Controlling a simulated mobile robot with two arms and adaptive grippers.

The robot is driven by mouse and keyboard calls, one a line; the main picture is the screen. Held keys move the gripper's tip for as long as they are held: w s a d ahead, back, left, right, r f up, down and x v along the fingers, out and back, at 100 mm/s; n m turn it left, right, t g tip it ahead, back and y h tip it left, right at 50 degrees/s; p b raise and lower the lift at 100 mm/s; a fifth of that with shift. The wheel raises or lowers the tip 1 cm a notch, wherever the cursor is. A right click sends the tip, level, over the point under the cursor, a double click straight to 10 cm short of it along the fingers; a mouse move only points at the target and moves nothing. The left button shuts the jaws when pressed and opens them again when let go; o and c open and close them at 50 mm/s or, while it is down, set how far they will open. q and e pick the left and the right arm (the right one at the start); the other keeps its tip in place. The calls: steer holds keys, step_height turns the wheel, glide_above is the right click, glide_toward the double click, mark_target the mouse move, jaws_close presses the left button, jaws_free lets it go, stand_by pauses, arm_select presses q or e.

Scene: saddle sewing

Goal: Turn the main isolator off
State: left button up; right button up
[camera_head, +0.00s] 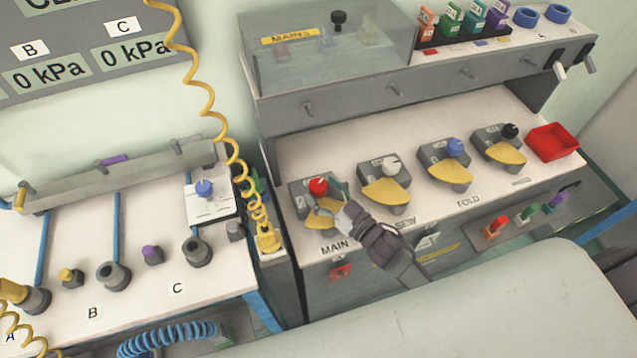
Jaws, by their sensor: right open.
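The main isolator (299,186) is a grey box with a red knob (318,186) and a yellow fan-shaped plate below it. It sits at the left end of a row of similar switches, above the printed word MAIN. My right gripper (328,199) reaches in from the lower right, open, with its fingers close around the near side of the red knob. I cannot tell whether they touch it. The fingers hide part of the box and the yellow plate. My left gripper is not in view.
To the right stand isolators with a white knob (391,165), a blue knob (456,147) and a black knob (509,131), then a red tray (552,143). A coiled yellow hose (231,150) hangs left of the main isolator. A clear cover (330,60) stands on the shelf above.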

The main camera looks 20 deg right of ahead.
steer(key=shift+x, duration=0.9)
steer(key=shift+c, duration=0.3)
jaws_close()
